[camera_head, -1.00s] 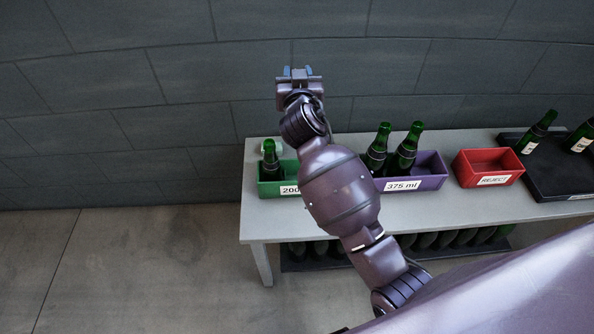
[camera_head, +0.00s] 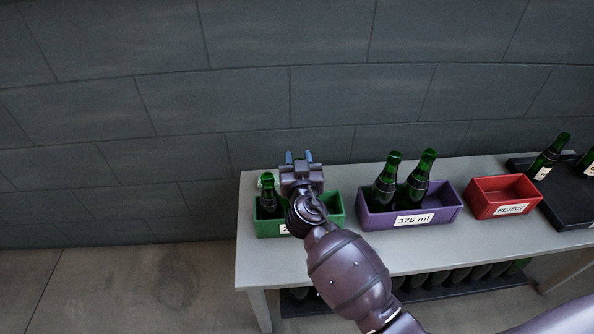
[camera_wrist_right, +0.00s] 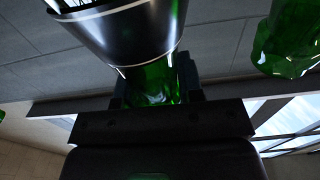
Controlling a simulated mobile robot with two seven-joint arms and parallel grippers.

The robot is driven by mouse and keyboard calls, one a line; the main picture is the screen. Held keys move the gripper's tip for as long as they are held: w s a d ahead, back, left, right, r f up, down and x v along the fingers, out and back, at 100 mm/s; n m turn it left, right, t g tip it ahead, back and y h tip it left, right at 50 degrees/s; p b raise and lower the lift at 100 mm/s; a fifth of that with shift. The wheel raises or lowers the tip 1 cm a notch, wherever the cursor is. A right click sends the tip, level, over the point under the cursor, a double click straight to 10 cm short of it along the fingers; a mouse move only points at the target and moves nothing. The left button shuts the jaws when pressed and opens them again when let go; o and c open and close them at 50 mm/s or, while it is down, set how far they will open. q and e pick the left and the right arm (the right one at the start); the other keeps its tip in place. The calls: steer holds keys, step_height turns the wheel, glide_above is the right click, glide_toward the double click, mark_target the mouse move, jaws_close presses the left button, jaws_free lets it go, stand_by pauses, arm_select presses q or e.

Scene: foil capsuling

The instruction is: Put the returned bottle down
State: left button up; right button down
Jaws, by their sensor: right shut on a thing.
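My right gripper (camera_head: 299,158) is over the green box (camera_head: 335,208) at the left end of the table. In the right wrist view it is shut on a green glass bottle (camera_wrist_right: 152,84) with a dark band round it. In the head view my gripper and arm hide the held bottle, so I cannot tell whether it touches the box. Another green bottle (camera_head: 267,192) stands in the left part of the green box, beside my gripper. My left gripper is not in view.
A purple box (camera_head: 447,207) labelled 375 ml holds two bottles, close right of the green box. A red REJECT box (camera_head: 486,205) is empty. A black tray (camera_head: 572,208) with bottles is at the far right. Several bottles lie on a lower shelf.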

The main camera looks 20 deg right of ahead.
step_height(320, 180, down, 3)
steer(key=shift+f+b, duration=0.15)
steer(key=shift+b, duration=0.3)
steer(key=shift+f, duration=0.25)
steer(key=shift+r, duration=0.2)
steer(key=shift+f, duration=0.3)
steer(key=c, duration=0.8)
jaws_free()
steer(key=shift+r, duration=0.1)
steer(key=shift+o, duration=0.2)
